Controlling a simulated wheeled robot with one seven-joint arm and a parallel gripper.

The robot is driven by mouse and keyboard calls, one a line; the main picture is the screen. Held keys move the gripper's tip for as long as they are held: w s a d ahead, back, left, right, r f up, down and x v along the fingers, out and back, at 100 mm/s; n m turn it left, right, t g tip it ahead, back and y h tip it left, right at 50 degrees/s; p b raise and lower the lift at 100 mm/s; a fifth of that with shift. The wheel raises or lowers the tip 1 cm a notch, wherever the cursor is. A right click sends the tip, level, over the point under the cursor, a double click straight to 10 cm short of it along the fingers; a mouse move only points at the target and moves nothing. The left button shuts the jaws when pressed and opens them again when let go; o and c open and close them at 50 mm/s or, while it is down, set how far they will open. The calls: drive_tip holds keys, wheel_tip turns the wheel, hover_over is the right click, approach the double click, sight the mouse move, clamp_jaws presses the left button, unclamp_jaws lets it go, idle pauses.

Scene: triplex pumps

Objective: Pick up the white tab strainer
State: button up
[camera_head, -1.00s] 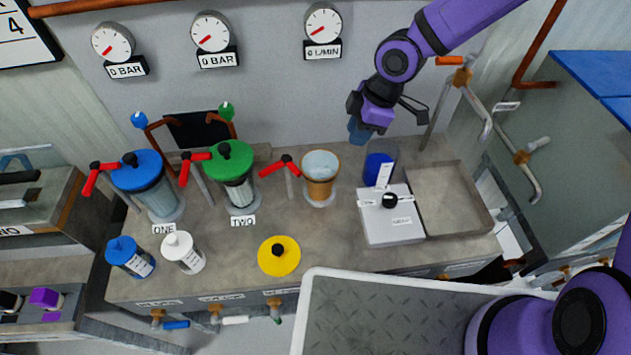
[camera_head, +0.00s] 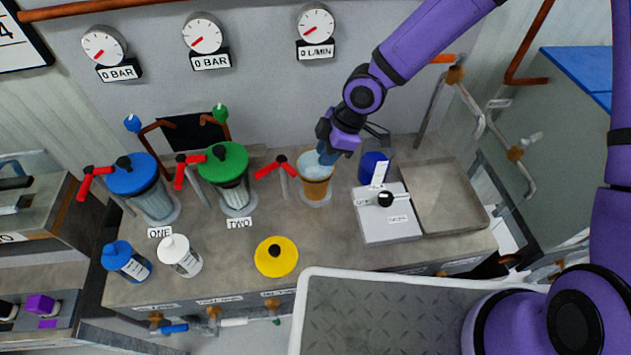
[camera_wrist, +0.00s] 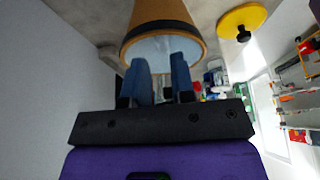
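My gripper (camera_head: 328,153) is at the rim of the open orange canister (camera_head: 316,190), third in the row of pumps. In the wrist view its two blue fingers (camera_wrist: 162,80) stand apart with a gap between them. They overlap the mouth of the canister (camera_wrist: 163,14), and nothing is seen held. The canister's inside looks pale blue-white. I cannot make out a separate strainer or white tab in it. The head view does not show how deep the fingertips are.
The blue-lidded (camera_head: 153,200) and green-lidded (camera_head: 235,197) canisters stand left, with red-handled valves close by. A yellow lid (camera_head: 276,257) lies in front. A white box with a black knob (camera_head: 388,218) and a blue cylinder (camera_head: 371,166) stand right, beside an empty basin (camera_head: 445,195).

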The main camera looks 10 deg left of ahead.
sight(317, 169)
drive_tip(key=shift+x, duration=2.4)
drive_tip(key=shift+c, duration=0.4)
clamp_jaws()
